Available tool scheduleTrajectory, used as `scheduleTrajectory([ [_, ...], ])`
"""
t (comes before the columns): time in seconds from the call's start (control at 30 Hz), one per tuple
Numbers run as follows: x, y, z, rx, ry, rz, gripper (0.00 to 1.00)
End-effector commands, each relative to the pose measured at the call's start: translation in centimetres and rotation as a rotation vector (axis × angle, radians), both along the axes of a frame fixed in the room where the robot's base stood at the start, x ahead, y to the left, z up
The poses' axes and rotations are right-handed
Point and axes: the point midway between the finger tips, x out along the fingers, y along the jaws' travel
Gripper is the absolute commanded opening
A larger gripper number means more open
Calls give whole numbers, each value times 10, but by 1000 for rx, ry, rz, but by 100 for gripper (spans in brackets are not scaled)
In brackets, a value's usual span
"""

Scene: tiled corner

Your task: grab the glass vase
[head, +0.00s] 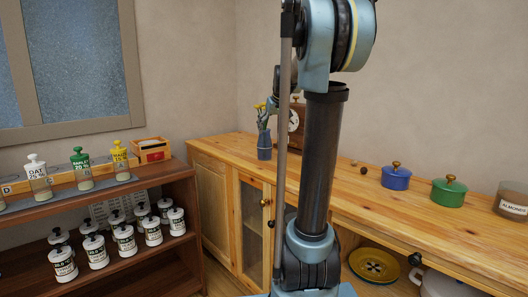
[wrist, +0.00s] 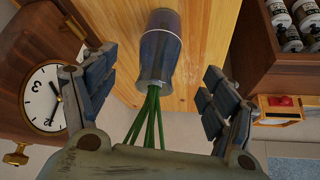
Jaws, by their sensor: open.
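The glass vase (head: 264,146) is blue-grey, holds yellow flowers and stands upright on the wooden cabinet near the wall corner. In the wrist view the vase (wrist: 160,52) appears upside down, with green stems running toward my gripper's palm. My gripper (wrist: 146,84) is open, one finger on each side of the stems and vase mouth. Neither finger appears to touch the vase, and most of its body lies beyond the fingertips. In the head view my arm hides most of the gripper.
A wooden clock (wrist: 42,95) stands close beside the vase. A blue pot (head: 396,178), a green pot (head: 448,192) and an almonds jar (head: 511,204) stand along the cabinet top (head: 350,160). A dark shelf (head: 150,188) with labelled jars is at left.

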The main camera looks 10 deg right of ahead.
Motion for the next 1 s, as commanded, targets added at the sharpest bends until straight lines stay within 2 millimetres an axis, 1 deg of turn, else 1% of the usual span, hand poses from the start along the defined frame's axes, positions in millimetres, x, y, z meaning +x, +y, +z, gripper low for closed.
scheduleTrajectory([
  [0.03,5,2,-8,0,0,1,78],
  [0.2,21,5,-33,0,0,1,78],
  [0.4,36,8,-58,0,0,1,78],
  [0.5,41,9,-65,-1,0,1,78],
  [0.77,46,11,-73,-1,0,1,78],
  [1.0,63,16,-93,0,0,2,78],
])
